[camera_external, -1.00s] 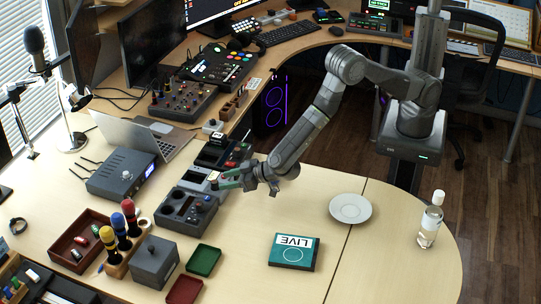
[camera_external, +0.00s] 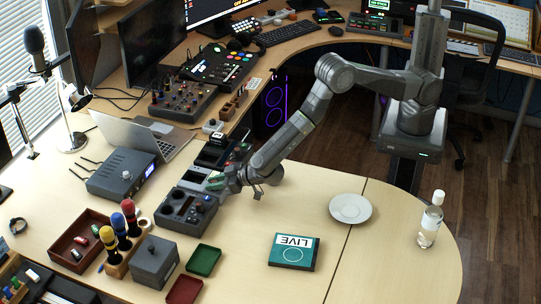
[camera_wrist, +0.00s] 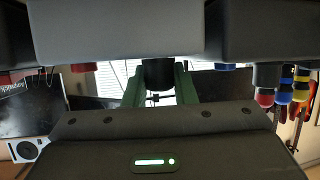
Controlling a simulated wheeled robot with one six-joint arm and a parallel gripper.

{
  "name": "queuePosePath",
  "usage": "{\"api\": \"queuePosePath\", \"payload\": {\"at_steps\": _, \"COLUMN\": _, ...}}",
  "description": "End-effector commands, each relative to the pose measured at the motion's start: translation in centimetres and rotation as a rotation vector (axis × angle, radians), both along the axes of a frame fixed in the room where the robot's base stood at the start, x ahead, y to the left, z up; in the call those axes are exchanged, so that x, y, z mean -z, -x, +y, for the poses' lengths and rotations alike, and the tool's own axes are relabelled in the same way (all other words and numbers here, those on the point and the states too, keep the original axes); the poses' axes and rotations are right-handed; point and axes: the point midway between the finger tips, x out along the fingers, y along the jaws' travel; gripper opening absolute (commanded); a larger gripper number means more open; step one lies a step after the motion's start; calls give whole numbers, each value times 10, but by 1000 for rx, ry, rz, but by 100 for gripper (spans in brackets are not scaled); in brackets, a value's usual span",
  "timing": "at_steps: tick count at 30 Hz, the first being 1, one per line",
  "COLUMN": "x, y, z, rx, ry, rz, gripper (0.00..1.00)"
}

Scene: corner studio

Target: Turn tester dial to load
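The tester is a dark grey box (camera_external: 176,216) on the near left desk, with knobs on its top. My gripper (camera_external: 214,183) is low at the box's back right edge, its green fingers pointing left. In the wrist view, which looks upside down, the two green fingers (camera_wrist: 159,82) stand apart with a dark round knob (camera_wrist: 158,73) between them, as seen from there. It looks like the dial. I cannot tell if the fingers touch it. The dial's marking and setting are too small to read.
Behind the tester are a router-like box (camera_external: 122,174) and a laptop (camera_external: 140,137). In front stand screwdrivers with coloured handles (camera_external: 130,208), a grey box (camera_external: 154,262) and a green tray (camera_external: 203,260). A LIVE card (camera_external: 293,252) and plate (camera_external: 350,208) lie right. The desk between is clear.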

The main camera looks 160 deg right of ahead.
Motion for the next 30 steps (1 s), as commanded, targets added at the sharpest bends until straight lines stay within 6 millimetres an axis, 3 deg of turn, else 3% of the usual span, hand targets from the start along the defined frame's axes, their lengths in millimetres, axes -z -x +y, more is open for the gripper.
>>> {"api": "queuePosePath", "payload": {"at_steps": 13, "x": 0, "y": 0, "z": 0, "rx": 94, "ry": 0, "rz": 0, "gripper": 2}}
{"api": "queuePosePath", "payload": {"at_steps": 30, "x": 7, "y": -1, "z": 0, "rx": 551, "ry": 0, "rz": -3, "gripper": 2}}
